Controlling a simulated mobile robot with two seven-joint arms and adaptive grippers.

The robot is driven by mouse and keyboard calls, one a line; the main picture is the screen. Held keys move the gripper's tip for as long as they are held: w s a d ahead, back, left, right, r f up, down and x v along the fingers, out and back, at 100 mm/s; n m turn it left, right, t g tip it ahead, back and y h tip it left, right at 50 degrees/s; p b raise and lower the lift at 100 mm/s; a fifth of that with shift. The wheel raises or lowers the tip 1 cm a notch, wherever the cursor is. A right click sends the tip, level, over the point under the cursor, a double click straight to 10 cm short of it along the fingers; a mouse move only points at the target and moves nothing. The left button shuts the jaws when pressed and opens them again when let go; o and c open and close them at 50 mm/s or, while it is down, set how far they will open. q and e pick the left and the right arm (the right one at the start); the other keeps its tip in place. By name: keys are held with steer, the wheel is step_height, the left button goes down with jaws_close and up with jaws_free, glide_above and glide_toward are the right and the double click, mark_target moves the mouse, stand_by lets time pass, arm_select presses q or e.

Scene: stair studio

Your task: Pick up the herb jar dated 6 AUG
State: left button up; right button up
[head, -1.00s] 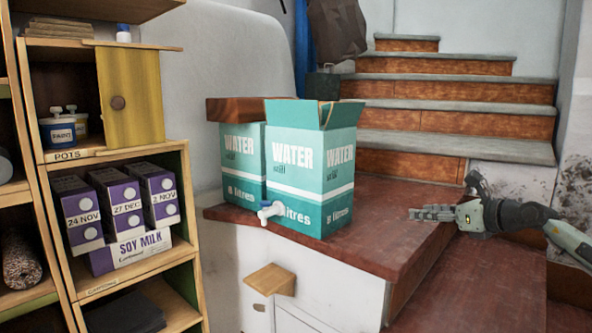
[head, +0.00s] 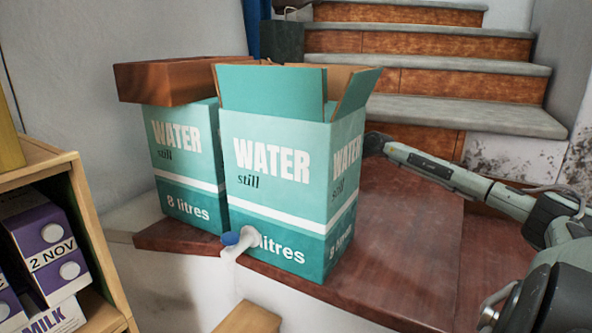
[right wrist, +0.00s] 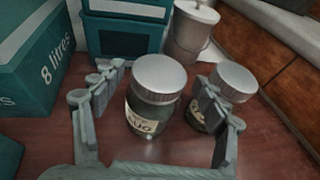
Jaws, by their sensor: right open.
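In the right wrist view a dark glass jar (right wrist: 153,100) with a grey lid stands upright. Its cream label seems to end in AUG; the day number is not readable. A second grey-lidded jar (right wrist: 232,88) stands to its right, mostly behind a finger, with its label unreadable. My right gripper (right wrist: 160,80) is open, one finger on either side of the first jar, with space visible between jar and fingers. In the head view my right arm reaches behind the front water box, which hides the gripper and jars. My left gripper is not in view.
The open front water box (head: 285,170) stands on the red-brown landing (head: 410,255), a second water box (head: 187,165) behind it. A lidded grey pail (right wrist: 192,32) stands beyond the jars. Stairs (head: 430,90) rise behind; a wooden shelf (head: 90,230) is at left.

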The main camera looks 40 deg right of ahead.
steer(key=shift+w+a, duration=0.15)
steer(key=shift+w, duration=0.15)
steer(key=shift+c, duration=0.3)
steer(key=shift+w, duration=0.1)
jaws_close()
